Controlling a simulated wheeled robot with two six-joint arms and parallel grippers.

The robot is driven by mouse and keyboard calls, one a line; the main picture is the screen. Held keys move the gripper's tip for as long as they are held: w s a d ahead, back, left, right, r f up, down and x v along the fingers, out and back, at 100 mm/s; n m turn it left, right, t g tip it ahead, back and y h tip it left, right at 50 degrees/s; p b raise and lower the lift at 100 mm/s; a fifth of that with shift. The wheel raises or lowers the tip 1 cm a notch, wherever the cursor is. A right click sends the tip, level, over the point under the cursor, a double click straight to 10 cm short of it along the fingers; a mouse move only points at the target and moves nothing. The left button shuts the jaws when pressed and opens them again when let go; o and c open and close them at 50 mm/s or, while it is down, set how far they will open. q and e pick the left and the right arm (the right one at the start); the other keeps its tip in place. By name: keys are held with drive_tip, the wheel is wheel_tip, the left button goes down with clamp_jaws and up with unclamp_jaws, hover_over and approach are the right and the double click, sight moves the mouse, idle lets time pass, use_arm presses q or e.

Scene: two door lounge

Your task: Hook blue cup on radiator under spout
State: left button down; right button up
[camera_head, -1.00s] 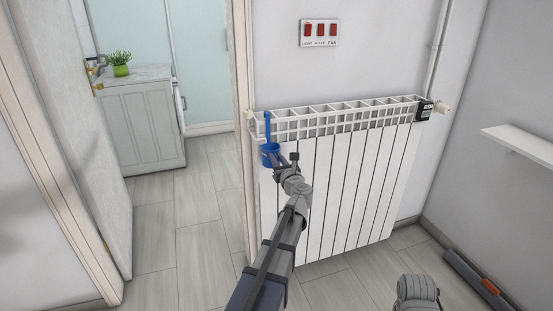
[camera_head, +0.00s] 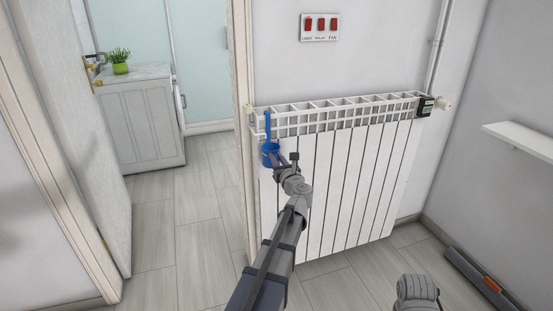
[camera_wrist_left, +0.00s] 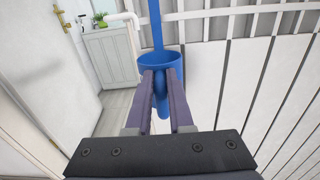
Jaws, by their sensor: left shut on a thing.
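The blue cup (camera_head: 270,153) is in front of the radiator's upper left corner, with a long blue strip rising from it to the radiator's top rail. My left gripper (camera_head: 281,158) is at the cup's right side. In the left wrist view the cup (camera_wrist_left: 155,64) is upright, and my left gripper (camera_wrist_left: 162,85) is shut on its downward blue handle. The white radiator (camera_head: 340,190) stands against the wall. A white bent pipe, seemingly the spout (camera_wrist_left: 122,18), shows left of the cup there. I cannot tell whether the strip's top is hooked over the rail. My right gripper is not in view.
An open doorway with a white door (camera_head: 95,120) is on the left. Behind it stands a white cabinet (camera_head: 140,125) with a green potted plant (camera_head: 120,62). A switch panel (camera_head: 320,28) is above the radiator. A shelf (camera_head: 520,140) juts from the right wall.

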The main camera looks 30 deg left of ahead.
use_arm(q)
drive_tip(key=shift+f, duration=0.3)
drive_tip(key=shift+c, duration=1.2)
unclamp_jaws()
drive_tip(key=v, duration=0.9)
idle(0.5)
drive_tip(key=shift+r, duration=0.1)
idle(0.4)
